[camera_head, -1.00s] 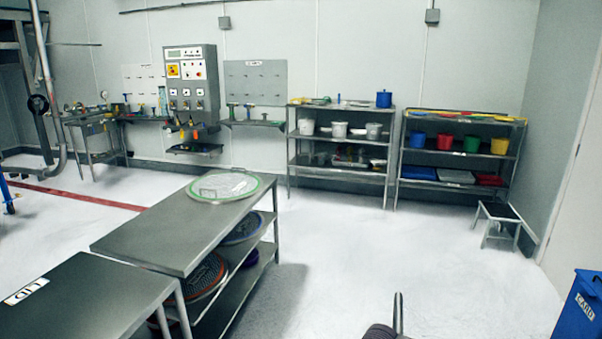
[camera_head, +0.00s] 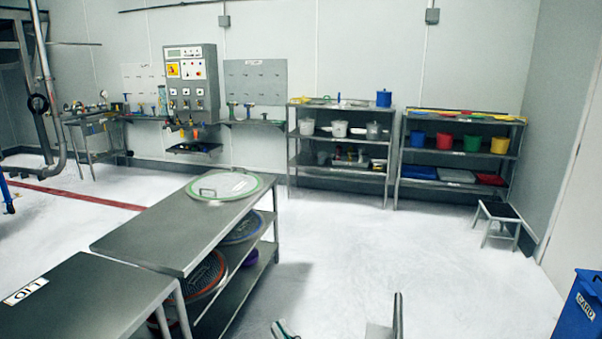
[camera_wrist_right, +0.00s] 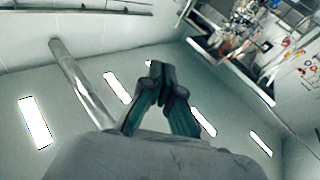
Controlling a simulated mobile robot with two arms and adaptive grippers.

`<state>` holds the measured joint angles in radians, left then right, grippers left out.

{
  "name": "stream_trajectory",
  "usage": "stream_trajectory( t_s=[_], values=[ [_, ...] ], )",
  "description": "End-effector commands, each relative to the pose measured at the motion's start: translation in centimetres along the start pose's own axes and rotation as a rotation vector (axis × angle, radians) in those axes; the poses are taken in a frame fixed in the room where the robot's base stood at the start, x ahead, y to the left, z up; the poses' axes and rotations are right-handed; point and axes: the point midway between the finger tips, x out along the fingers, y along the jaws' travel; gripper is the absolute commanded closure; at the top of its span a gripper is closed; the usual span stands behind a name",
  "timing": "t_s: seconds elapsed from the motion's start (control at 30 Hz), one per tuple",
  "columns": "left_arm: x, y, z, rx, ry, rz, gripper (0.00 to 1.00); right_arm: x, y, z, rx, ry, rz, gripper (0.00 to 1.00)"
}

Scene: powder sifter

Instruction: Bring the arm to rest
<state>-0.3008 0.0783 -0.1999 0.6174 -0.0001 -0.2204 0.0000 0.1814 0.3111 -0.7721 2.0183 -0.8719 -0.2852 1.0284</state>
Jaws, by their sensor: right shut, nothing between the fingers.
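My right gripper (camera_head: 281,328) shows only in part at the bottom edge of the head view, over the white floor. In the right wrist view its dark and teal fingers (camera_wrist_right: 157,70) are together at the tips, with nothing between them. The wrist view looks toward the grey ceiling with bright light panels (camera_wrist_right: 35,121), and the gripper is clear of any object there. My left gripper is not in view.
A second table (camera_head: 95,300) is nearer. A blue bin (camera_head: 580,310) stands at the right edge. Shelves (camera_head: 340,138) line the back wall. The middle floor is clear.

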Motion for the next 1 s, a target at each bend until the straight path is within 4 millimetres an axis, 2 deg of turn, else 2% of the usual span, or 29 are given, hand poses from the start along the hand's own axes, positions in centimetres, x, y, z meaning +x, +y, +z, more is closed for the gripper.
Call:
stream_trajectory(
  t_s=[0.03,0.1,0.17,0.2,0.27,0.3,0.4,0.6,0.87,1.0],
  values=[
    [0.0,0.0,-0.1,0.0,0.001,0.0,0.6,-1.9,2.9,1.6,0.043,-0.094,0.144,1.0],
    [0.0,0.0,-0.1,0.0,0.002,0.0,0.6,-5.0,6.4,4.3,0.081,-0.254,0.309,1.0],
    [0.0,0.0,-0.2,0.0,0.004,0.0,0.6,-8.4,8.4,6.8,0.108,-0.405,0.412,1.0],
    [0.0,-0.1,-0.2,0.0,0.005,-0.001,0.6,-10.9,9.2,8.4,0.126,-0.512,0.463,1.0],
    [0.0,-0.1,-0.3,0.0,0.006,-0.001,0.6,-14.7,9.9,10.7,0.151,-0.67,0.513,1.0],
    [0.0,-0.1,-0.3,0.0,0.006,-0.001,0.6,-17.1,9.9,11.8,0.167,-0.766,0.531,1.0],
    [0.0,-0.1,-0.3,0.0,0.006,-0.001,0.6,-22.3,9.4,13.8,0.2,-0.969,0.537,1.0],
    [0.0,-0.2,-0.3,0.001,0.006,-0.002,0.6,-30.0,7.1,15.4,0.255,-1.256,0.476,1.0],
    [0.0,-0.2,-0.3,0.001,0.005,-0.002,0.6,-37.5,3.7,15.0,0.32,-1.518,0.34,1.0],
    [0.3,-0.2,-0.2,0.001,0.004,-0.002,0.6,-37.3,3.6,18.9,0.32,-1.53,0.335,1.0]
  ],
)
